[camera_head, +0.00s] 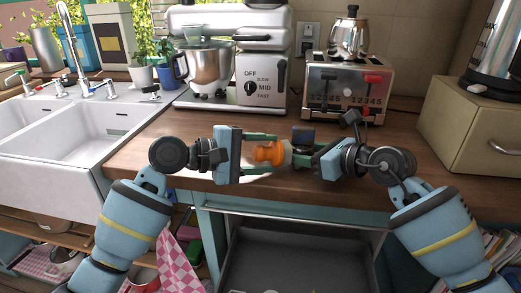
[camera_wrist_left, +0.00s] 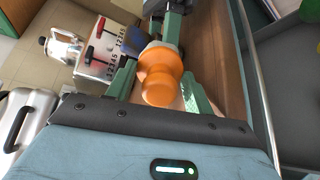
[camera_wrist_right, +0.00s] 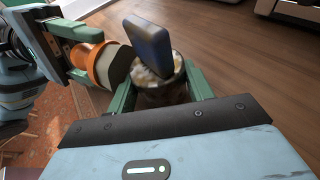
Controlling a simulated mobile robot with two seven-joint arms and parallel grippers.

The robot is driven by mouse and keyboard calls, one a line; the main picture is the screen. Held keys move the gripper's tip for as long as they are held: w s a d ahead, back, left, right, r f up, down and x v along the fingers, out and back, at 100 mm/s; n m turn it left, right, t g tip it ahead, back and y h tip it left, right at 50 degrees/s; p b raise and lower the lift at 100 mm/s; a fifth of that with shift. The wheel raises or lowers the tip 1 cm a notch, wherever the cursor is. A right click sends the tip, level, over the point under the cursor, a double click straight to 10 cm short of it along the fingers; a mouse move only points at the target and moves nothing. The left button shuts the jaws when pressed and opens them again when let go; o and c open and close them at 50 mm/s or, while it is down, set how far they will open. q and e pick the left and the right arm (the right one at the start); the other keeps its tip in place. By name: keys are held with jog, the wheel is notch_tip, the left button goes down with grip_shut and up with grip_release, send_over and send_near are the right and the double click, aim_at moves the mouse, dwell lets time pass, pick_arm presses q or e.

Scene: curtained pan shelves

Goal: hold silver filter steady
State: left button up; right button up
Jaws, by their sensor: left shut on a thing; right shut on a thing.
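My right gripper (camera_head: 303,156) is shut on the silver filter (camera_wrist_right: 160,88), a round metallic cup with mottled pale contents. A dark blue block-like part (camera_wrist_right: 148,45) stands up at its rim and also shows in the head view (camera_head: 303,136). My left gripper (camera_head: 268,158) is shut on an orange rounded handle (camera_wrist_left: 160,75).
The wooden counter (camera_head: 400,180) is clear around the grippers. Behind stand a white mixer (camera_head: 265,75), a toaster (camera_head: 345,90) with a silver pot (camera_head: 349,38) on top, and a beige box (camera_head: 475,135) at right. A white sink (camera_head: 60,160) is at left. A dark drawer (camera_head: 295,260) is open below.

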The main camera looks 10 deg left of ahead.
pick_arm(q)
jog(key=shift+s+d, duration=0.25)
jog(key=shift+s, duration=0.2)
jog(key=shift+w, duration=0.1)
jog(key=shift+w+a, duration=0.3)
jog(key=shift+w, duration=0.35)
jog(key=shift+w+a, duration=0.3)
jog(key=shift+w, duration=0.35)
jog(key=shift+s+d, duration=0.35)
jog(key=shift+s, duration=0.35)
jog(key=shift+s+d, duration=0.35)
jog(key=shift+s, duration=0.35)
jog(key=shift+w, duration=0.1)
jog(key=shift+w+a, duration=0.4)
jog(key=shift+w, duration=0.25)
jog(key=shift+w+a, duration=0.35)
jog(key=shift+w, duration=0.25)
jog(key=shift+a, duration=0.1)
